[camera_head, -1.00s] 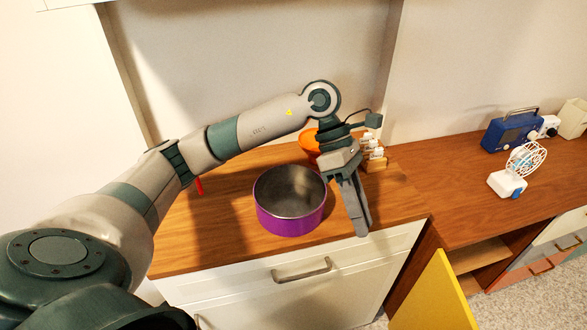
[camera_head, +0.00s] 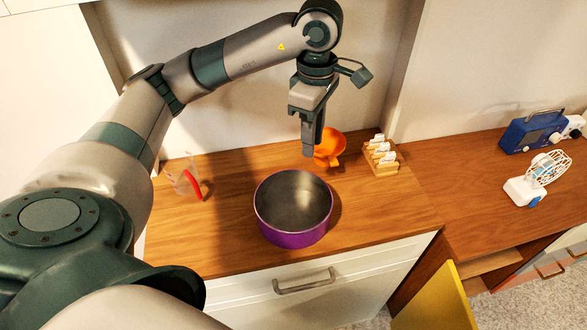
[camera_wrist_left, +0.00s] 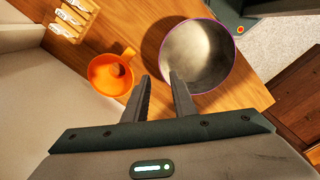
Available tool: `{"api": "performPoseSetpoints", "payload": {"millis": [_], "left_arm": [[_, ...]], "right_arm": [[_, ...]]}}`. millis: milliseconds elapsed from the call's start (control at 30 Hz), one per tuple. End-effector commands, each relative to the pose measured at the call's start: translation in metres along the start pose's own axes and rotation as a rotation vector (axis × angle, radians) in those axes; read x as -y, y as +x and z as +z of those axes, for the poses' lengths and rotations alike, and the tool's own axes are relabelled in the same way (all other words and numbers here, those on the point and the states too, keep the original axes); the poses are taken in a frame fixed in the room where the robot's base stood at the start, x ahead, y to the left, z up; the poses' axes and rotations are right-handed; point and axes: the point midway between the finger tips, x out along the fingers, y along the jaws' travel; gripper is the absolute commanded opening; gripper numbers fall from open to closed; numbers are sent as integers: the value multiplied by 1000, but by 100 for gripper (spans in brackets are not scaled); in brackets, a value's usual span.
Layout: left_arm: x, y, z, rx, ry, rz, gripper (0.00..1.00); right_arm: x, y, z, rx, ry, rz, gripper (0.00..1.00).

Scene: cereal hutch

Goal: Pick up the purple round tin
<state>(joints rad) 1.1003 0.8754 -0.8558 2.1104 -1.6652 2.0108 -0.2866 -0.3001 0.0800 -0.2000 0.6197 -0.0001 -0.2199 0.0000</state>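The purple round tin (camera_head: 293,239) stands upright on the wooden counter near its front edge. It is open at the top with a bare grey inside, and appears empty. My left gripper (camera_head: 308,152) points down, raised above the counter, and in the picture its fingertips lie just above the tin's back rim. In the left wrist view the tin (camera_wrist_left: 205,55) lies just beyond the fingertips. The two fingers (camera_wrist_left: 161,77) are apart with nothing between them, and do not appear to touch the tin. My right gripper is not in view.
An orange cup (camera_head: 328,150) stands behind the tin, close to the gripper in the picture. A wooden rack with white pieces (camera_head: 381,160) is to its right. A clear jug with a red handle (camera_head: 190,183) stands left. A white fan (camera_head: 530,186) and blue radio (camera_head: 530,133) are far right.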

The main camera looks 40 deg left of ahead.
Motion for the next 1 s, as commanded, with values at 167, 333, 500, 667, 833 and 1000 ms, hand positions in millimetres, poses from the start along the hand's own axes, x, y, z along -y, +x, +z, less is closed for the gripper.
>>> {"api": "performPoseSetpoints", "payload": {"millis": [167, 333, 500, 667, 833, 1000], "left_arm": [[0, 7, 1, 1, 1, -3, 24], [1, 21, 1, 1, 0, -5, 24], [1, 42, 0, 0, -1, -5, 24], [1, 60, 0, 1, 0, -4, 24], [1, 68, 0, 1, 0, -2, 24], [0, 68, 0, 1, 0, -1, 24]], "right_arm": [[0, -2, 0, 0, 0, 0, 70], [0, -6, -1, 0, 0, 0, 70], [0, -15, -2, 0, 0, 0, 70], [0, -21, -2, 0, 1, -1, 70], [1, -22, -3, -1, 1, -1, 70], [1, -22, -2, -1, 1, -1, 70]]}}
